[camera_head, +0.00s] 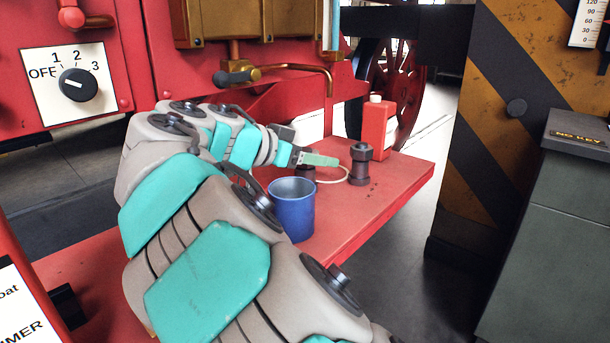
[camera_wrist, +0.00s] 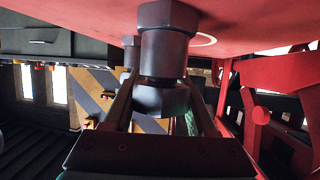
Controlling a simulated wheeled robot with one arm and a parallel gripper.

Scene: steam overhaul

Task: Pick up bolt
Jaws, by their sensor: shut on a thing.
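My gripper (camera_head: 318,159) is low over the red bench, its jaws shut on a dark bolt (camera_wrist: 165,55). In the wrist view this bolt is large and close, with one hexagonal end between the fingers and the other end towards the bench. I cannot tell whether it touches the bench.
The red bench (camera_head: 375,205) carries a blue cup (camera_head: 292,210) near my arm and a red bottle (camera_head: 375,130) behind the second bolt. A striped pillar (camera_head: 500,120) and grey cabinet (camera_head: 555,220) stand to the right.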

